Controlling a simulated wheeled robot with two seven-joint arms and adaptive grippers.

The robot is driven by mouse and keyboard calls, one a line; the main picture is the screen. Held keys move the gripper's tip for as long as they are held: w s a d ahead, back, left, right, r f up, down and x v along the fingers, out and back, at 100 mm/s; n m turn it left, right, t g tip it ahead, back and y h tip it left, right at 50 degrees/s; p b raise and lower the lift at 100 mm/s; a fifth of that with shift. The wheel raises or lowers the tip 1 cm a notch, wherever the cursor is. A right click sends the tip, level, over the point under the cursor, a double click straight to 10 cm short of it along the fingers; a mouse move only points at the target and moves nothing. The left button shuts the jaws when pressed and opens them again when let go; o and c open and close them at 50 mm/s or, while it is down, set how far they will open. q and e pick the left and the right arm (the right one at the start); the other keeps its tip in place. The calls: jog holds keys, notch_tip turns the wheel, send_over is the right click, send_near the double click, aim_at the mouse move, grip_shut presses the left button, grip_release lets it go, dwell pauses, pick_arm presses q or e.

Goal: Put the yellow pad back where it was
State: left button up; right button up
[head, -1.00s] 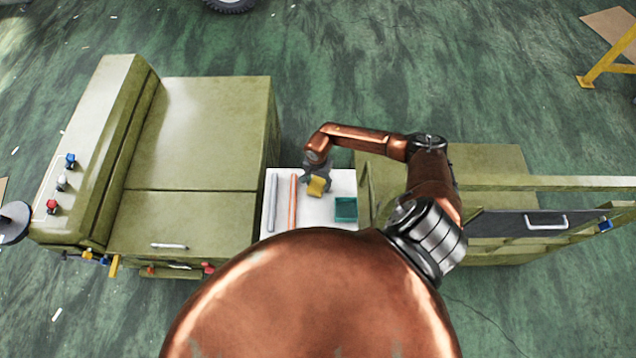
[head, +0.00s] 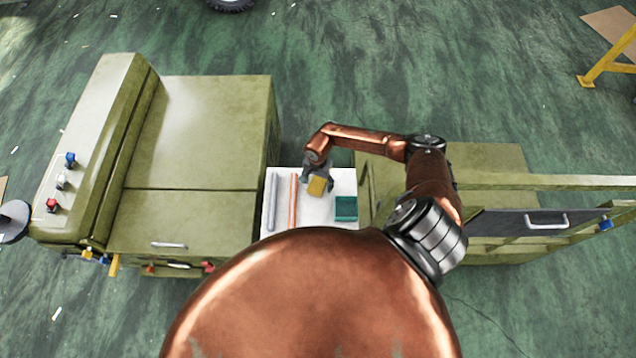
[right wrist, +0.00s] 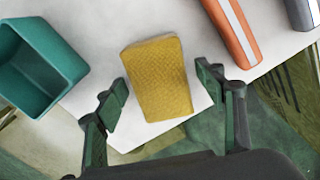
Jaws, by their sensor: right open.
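The yellow pad (head: 317,186) lies on the white surface (head: 318,216), between the orange bar and the green box. It also shows in the right wrist view (right wrist: 158,78), its near end reaching towards the surface's edge. My right gripper (head: 318,177) is over the pad. In the right wrist view its fingers (right wrist: 165,95) stand apart on either side of the pad, with a gap on both sides. It is open and empty. My left gripper is not in view.
A green open box (head: 346,209) stands right of the pad. An orange bar (head: 293,201) and a grey bar (head: 272,202) lie left of it. Olive cabinets (head: 200,130) flank the white surface on both sides.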

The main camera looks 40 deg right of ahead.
aim_at(318, 182)
jog(key=shift+w+r, duration=0.1)
jog(key=shift+r, duration=0.45)
notch_tip(318, 182, up, 11)
jog(key=b, duration=0.1)
jog(key=shift+r, duration=0.1)
